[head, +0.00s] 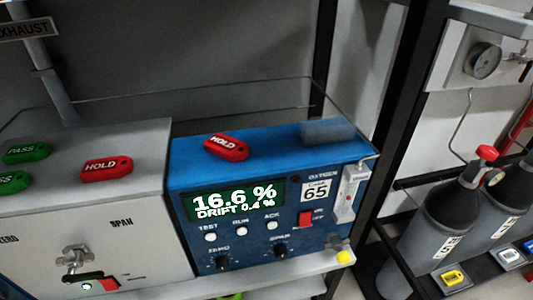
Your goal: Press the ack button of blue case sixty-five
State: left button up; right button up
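The blue case (262,244) labelled 65 stands on a light shelf at the middle of the head view. Its green display reads 16.6 % and DRIFT 0.4 %. Below the display are three white buttons marked TEST, RUN and ACK. The ack button (273,226) is the rightmost of the three and is uncovered. A red HOLD tag (226,147) lies on top of the case. Neither of my grippers is in the head view.
A grey case (130,240) with a SPAN valve stands close at the left, with a red HOLD tag (106,168) and green PASS tags on top. Dark rack posts frame the shelf. Grey gas cylinders (447,212) stand at the right. The space before the blue panel looks clear.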

pick_arm(q)
jog(key=shift+a, duration=0.1)
jog(key=shift+c, duration=0.2)
dwell(0.4)
jog(key=c, duration=0.5)
grip_shut()
dwell(1.1)
